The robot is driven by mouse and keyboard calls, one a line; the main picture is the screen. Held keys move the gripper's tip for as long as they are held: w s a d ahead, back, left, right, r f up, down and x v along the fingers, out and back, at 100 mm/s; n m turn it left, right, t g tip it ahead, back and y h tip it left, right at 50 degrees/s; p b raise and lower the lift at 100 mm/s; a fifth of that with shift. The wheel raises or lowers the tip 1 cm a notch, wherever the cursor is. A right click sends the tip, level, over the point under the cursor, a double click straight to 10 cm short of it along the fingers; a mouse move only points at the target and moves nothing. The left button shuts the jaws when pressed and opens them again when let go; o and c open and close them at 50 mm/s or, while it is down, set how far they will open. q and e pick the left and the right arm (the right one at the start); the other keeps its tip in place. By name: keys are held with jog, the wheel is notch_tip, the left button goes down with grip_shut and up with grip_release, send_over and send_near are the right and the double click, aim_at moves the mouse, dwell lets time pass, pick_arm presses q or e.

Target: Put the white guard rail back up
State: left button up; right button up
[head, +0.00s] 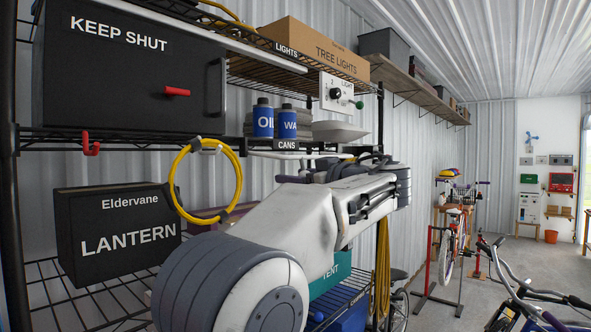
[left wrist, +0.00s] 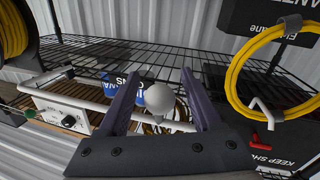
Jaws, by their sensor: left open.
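The white guard rail (head: 297,156) is a bent white tube, lying low along the shelf edge by the CANS label in the head view. In the left wrist view the rail (left wrist: 95,105) runs across the picture, which is upside down. A round pale knob (left wrist: 161,98) shows at the rail between my fingers. My left gripper (left wrist: 158,76) is open, with one dark finger on each side of the knob; I cannot tell whether they touch it. In the head view my left gripper (head: 345,166) is partly hidden by its own arm, which also covers part of the rail.
Blue bottles (head: 263,120) and a pale dish (head: 340,131) stand on the shelf above the rail. A control box (head: 341,93) hangs above them. A yellow coil (head: 238,178) hangs left of my arm, near a red hook (head: 91,143). A lantern box (head: 118,231) sits lower left.

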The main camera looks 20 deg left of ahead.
pick_arm(q)
jog(key=shift+w+a, duration=0.1)
jog(key=shift+a, duration=0.05)
grip_shut()
dwell(1.4)
